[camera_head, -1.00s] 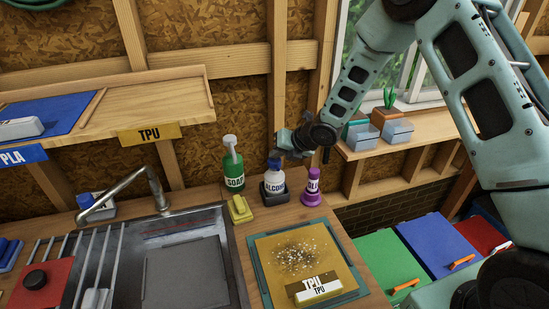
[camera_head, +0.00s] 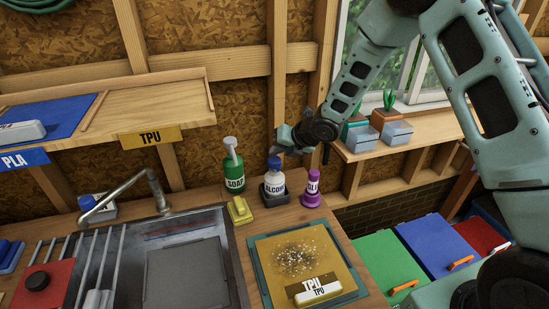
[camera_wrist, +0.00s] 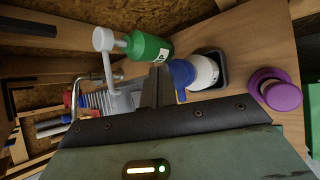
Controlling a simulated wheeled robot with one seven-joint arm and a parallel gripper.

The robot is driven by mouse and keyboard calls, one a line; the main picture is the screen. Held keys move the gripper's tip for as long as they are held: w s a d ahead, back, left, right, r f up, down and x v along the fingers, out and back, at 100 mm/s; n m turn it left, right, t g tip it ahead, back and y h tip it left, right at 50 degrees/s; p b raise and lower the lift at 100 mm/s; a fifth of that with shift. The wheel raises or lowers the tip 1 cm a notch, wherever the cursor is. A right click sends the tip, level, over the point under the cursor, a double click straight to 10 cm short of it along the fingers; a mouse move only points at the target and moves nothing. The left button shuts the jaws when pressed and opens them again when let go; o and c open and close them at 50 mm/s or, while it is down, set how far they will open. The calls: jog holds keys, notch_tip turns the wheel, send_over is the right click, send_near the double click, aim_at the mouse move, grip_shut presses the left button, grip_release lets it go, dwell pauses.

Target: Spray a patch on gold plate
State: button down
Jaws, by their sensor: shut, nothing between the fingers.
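The gold plate (camera_head: 332,259) lies on a dark teal mat on the workbench, with a dark smudge and pale specks on it. A white-and-gold block labelled TPU (camera_head: 318,291) is at its front edge. The alcohol bottle (camera_head: 274,181), white with a blue cap, stands upright in a dark holder (camera_head: 268,196). My gripper (camera_head: 283,147) is just above and behind the bottle, apart from the plate. In the wrist view its fingers (camera_wrist: 157,87) are together and empty, beside the bottle's blue cap (camera_wrist: 182,74). Whether they touch it is unclear.
A green soap bottle (camera_head: 234,174) stands left of the alcohol, and a purple glue bottle (camera_head: 311,190) stands right. A yellow sponge-like block (camera_head: 239,210) lies in front. The sink (camera_head: 188,265) and faucet (camera_head: 140,182) are left. Colored bins (camera_head: 395,260) are right, below a sill with pots.

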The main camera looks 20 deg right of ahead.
aim_at(276, 162)
jog(key=shift+r+p, duration=1.5)
jog(key=shift+r, duration=1.1)
jog(key=shift+s+a+m+b, duration=0.2)
jog(key=shift+a+m+b, duration=0.05)
jog(key=shift+m+b, duration=0.05)
jog(key=s+a+m+g+h+b, duration=0.1)
jog(key=s+a+m+b, duration=0.1)
jog(key=s+m, duration=0.35)
jog(key=s+a+r+m+g+h+b, duration=0.1)
jog(key=s+a+m+b, duration=0.25)
jog(key=s, duration=0.25)
jog(key=s+a+m+g+h+b, duration=0.1)
jog(key=s+m+b, duration=0.1)
jog(key=s+m, duration=0.35)
jog(key=s+f+m+g+h+b, duration=0.1)
jog(key=s+m+g+b, duration=0.3)
jog(key=s+m, duration=0.7)
jog(key=s, duration=1.2)
jog(key=shift+s+f+h, duration=0.3)
jog(key=shift+s+h, duration=0.05)
jog(key=shift+h, duration=0.05)
